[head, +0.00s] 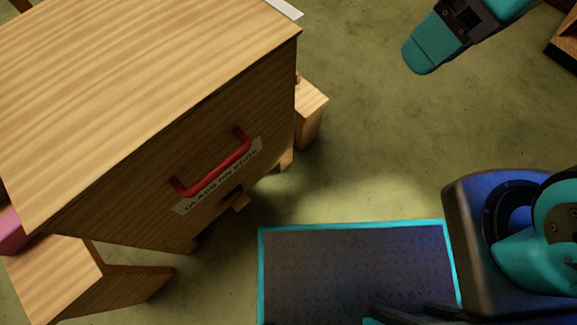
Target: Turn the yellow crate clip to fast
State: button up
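My gripper (421,58) seems to be the teal and black end at the upper right, partly cut off by the top edge. It is well apart from the crate and clip, over the floor. Only one blunt teal tip shows, so its opening cannot be judged. Nothing is seen held in it.
A red handle (212,165) sticks out above the label (215,178). Wooden blocks (309,112) stand by the crate's right side and at lower left (85,275). A pink object (10,232) is at the left edge. Green floor (365,140) lies clear between crate and gripper.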

aim_at(238, 200)
jog(key=z, duration=0.8)
jog(key=k, duration=0.6)
jog(key=u, duration=1.05)
